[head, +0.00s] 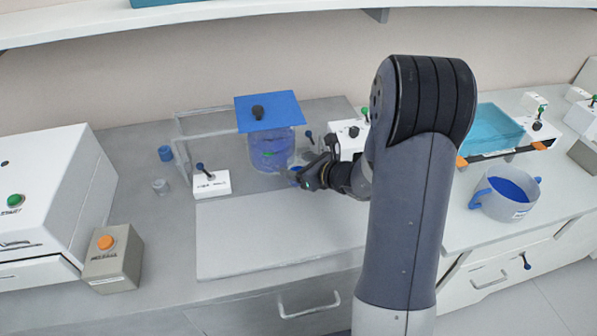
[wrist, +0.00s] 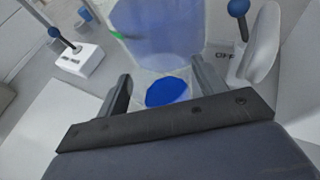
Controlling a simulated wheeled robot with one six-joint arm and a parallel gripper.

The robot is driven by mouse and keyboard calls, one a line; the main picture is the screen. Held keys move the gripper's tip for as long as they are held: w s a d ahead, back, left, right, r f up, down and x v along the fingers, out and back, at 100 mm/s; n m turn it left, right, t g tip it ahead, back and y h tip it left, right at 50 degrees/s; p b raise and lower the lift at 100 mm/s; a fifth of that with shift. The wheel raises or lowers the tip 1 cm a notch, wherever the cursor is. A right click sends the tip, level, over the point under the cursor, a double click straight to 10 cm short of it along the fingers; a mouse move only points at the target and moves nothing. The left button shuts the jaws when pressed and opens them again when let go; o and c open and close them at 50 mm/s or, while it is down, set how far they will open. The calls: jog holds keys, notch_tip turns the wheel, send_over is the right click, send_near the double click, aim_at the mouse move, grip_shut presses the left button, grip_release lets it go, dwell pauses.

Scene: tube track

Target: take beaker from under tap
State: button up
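The beaker (wrist: 167,91) is clear and small, with blue liquid in it. In the wrist view it stands between the two fingers of my gripper (wrist: 162,88), below the large clear tank (wrist: 165,30). In the head view a bit of its blue liquid (head: 295,172) shows beside my gripper (head: 305,176), and most of it is hidden. The fingers stand wide apart on either side of the beaker; I see no clear contact. The tank (head: 268,152) holds blue liquid and has a blue lid. The tap itself is not clearly visible.
A white switch box (head: 211,185) with a blue-knobbed lever stands left of the tank, near small blue and clear cups (head: 166,153). Another white box (head: 348,136) stands right. A blue-handled pot (head: 505,195) is further right. The front counter (head: 270,240) is clear.

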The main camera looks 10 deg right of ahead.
jog(key=c, duration=0.7)
jog(key=shift+r, duration=0.1)
